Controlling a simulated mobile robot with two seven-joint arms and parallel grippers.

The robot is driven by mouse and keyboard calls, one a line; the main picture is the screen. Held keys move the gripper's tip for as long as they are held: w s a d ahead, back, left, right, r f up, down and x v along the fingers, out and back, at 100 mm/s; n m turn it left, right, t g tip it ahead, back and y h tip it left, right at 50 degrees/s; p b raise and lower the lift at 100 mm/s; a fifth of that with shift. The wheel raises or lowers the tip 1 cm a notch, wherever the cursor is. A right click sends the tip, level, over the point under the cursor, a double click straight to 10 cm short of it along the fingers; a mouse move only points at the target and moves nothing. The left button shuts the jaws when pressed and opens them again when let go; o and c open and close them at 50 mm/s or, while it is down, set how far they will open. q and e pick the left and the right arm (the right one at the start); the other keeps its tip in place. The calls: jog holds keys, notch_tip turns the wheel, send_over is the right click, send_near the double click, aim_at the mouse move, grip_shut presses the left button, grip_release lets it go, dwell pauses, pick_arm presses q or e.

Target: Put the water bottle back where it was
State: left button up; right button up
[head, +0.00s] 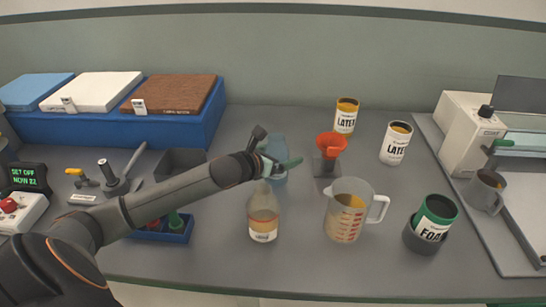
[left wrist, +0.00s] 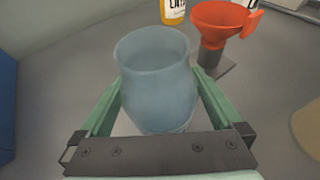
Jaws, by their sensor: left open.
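A bluish translucent bottle (head: 278,146) stands on the bench behind my left gripper (head: 280,164), whose arm partly hides it in the head view. In the left wrist view the bluish bottle (left wrist: 157,75) is upright with an open, wide top. The green fingers of my left gripper (left wrist: 158,112) are open, one on each side of it. I cannot tell whether they touch it. A clear bottle (head: 263,205) with a pale label and yellowish contents stands nearer the front edge. My right gripper is not in view.
An orange funnel (head: 331,143) on a stand, also in the left wrist view (left wrist: 222,18), is close on the right. A measuring jug (head: 345,225), a green FOAM can (head: 437,212) and two LATEX cans (head: 396,146) stand further right. A blue tray (head: 175,232) is at left.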

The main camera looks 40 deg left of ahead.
pick_arm(q)
jog(key=p+v, duration=0.1)
jog(key=v, duration=1)
jog(key=shift+s+r, duration=0.2)
jog(key=shift+s, duration=0.15)
jog(key=shift+c, duration=0.4)
dwell(1.0)
